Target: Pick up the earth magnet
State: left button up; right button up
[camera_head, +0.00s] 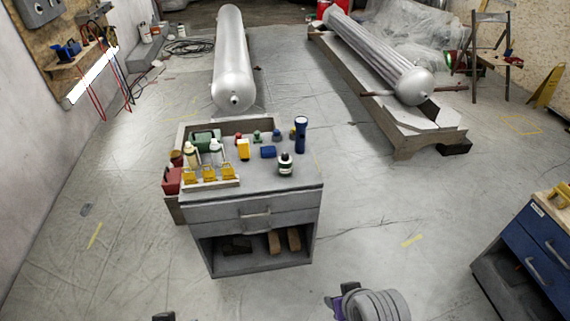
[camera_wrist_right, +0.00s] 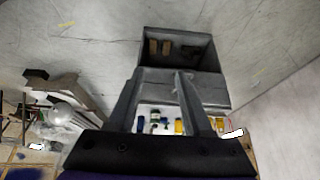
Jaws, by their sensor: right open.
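I cannot tell for sure which item is the earth magnet; the small items on the grey cabinet (camera_head: 262,203) are too small to identify. On its top are a red knob-like item (camera_head: 238,137), a green one (camera_head: 257,136), a blue block (camera_head: 268,152), a yellow item (camera_head: 243,149), a dark blue flashlight (camera_head: 301,134) and a green-and-white bottle (camera_head: 285,164). My right gripper (camera_wrist_right: 158,73) is open and empty in the right wrist view, its fingers apart, with the cabinet beyond. Only a dark scrap at the bottom edge of the head view may be my left gripper (camera_head: 163,316); its jaws are hidden.
Yellow-capped items (camera_head: 207,174) and white bottles (camera_head: 216,152) crowd the cabinet's left side, by a red container (camera_head: 172,180). A blue drawer cabinet (camera_head: 545,245) stands at right. A silver tank (camera_head: 232,70) lies behind.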

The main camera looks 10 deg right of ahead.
aim_at(284, 169)
jog(key=i+l+u, duration=0.1)
jog(key=i+u, duration=0.35)
jog(key=i, duration=0.5)
